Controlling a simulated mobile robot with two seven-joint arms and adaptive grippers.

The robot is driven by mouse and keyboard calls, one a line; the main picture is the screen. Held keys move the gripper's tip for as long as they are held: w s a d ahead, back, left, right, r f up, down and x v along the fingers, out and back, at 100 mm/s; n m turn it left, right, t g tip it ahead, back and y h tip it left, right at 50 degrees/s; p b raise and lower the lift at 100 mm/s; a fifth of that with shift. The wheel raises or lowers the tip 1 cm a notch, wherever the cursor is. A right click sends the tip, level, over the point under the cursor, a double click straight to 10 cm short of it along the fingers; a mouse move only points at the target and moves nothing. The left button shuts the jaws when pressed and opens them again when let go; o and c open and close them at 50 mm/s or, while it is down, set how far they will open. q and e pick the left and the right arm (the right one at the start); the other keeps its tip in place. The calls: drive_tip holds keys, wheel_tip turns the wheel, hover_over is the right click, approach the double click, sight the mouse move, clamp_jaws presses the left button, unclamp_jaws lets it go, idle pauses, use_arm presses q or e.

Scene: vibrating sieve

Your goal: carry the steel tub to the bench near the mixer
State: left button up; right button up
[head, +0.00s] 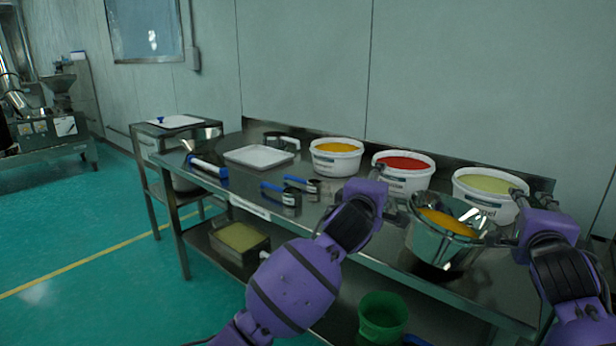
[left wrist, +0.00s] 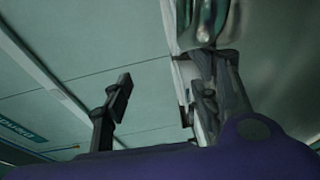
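The steel tub (head: 425,240) is a shiny flared bucket with orange material inside, at the front right of the steel table in the head view. Its shiny side also shows at the top of the left wrist view (left wrist: 205,25). My left gripper (head: 398,210) is at the tub's left rim. In the left wrist view its fingers (left wrist: 160,100) stand apart, with the tub by the right-hand finger and no rim clearly between them. My right gripper (head: 503,236) is at the tub's right side; its fingertips are too small to read. A steel machine, perhaps the mixer (head: 40,128), stands far left.
White buckets of yellow (head: 337,172), red (head: 407,185) and pale green (head: 488,208) material line the table's back. A white tray (head: 259,157) and blue-handled tools lie left. A green bin (head: 382,318) is below. The green floor at left is open.

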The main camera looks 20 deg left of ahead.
use_arm(q)
drive_tip(key=o, duration=0.3)
drive_tip(key=shift+d, duration=0.1)
drive_tip(key=s, duration=1.2)
drive_tip(key=shift+r, duration=0.4)
use_arm(e)
drive_tip(key=o, duration=0.8)
drive_tip(key=shift+s, duration=0.1)
